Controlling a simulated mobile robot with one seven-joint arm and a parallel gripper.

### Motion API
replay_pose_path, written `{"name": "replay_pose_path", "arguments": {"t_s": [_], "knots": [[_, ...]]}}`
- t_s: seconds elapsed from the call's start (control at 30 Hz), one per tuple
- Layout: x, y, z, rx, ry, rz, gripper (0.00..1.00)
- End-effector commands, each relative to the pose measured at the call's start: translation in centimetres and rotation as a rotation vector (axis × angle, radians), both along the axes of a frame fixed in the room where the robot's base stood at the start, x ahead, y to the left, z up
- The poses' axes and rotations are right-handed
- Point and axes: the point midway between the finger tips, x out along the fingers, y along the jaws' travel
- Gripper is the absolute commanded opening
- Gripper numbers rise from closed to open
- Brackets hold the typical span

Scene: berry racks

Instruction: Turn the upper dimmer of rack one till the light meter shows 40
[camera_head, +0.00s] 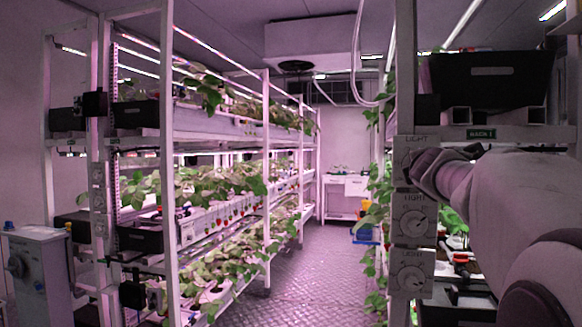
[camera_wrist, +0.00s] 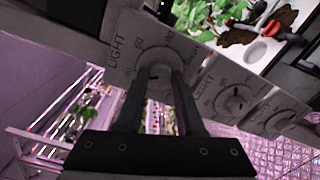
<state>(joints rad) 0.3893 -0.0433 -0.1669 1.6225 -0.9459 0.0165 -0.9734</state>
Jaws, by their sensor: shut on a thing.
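The upper dimmer (camera_wrist: 155,58) of rack one is a grey dial plate marked LIGHT, with a round knob and printed numbers. My gripper (camera_wrist: 160,76) is shut on its knob, one dark finger on each side. The fingers hide part of the knob, and I cannot read its setting. In the head view my gripper (camera_head: 413,168) reaches in from the right and covers most of the upper dimmer (camera_head: 409,142). I cannot make out a light meter reading in either view.
A middle dimmer (camera_head: 413,222) and a lower dimmer (camera_head: 411,272) sit just below on the same post. A black crate (camera_head: 490,80) stands above. The aisle floor (camera_head: 320,262) is clear.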

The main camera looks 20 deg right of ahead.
Motion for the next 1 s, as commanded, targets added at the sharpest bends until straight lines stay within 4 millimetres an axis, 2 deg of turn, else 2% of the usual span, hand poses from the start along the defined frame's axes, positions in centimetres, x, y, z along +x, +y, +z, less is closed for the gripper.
{"name": "replay_pose_path", "arguments": {"t_s": [0.17, 0.2, 0.37, 1.0], "knots": [[-0.01, 0.01, 0.22, -0.001, -0.004, 0.001, 0.00], [-0.01, 0.02, 0.23, -0.001, -0.004, 0.001, 0.38], [-0.02, 0.01, 0.17, -0.001, -0.003, 0.001, 0.67], [0.06, 0.15, 0.05, 0.001, -0.002, 0.000, 0.67]]}}
